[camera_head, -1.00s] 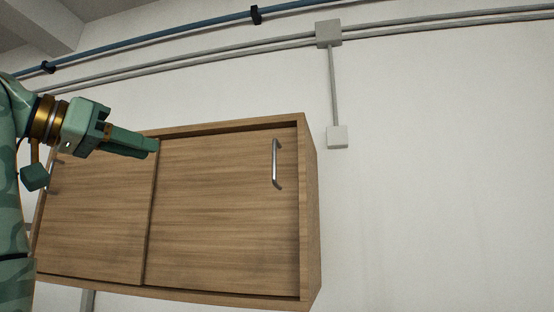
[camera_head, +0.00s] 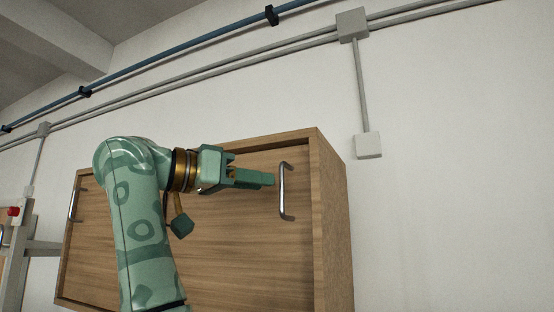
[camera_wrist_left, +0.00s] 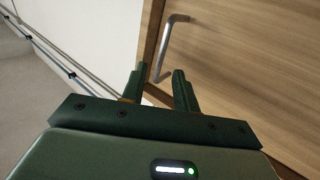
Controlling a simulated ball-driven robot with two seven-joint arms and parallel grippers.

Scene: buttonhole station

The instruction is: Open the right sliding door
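The wooden cabinet hangs on the wall, and its right sliding door (camera_head: 240,235) is closed against the right side panel. The door's metal bar handle (camera_head: 284,190) stands upright near that edge. My left gripper (camera_head: 270,179) is just left of the handle in the head view, apart from it or nearly touching; the depth gap is hard to judge. In the left wrist view the gripper (camera_wrist_left: 159,72) has its fingers spread with nothing between them, and the handle (camera_wrist_left: 165,45) is ahead of the fingertips. The left door's handle (camera_head: 75,205) shows at the far left. My right gripper is not in view.
The cabinet's right side panel (camera_head: 331,230) is close to the right of the handle. A junction box (camera_head: 367,145) and conduits run on the wall above and right. A grey frame with a red button (camera_head: 13,211) stands at the left. The wall at right is clear.

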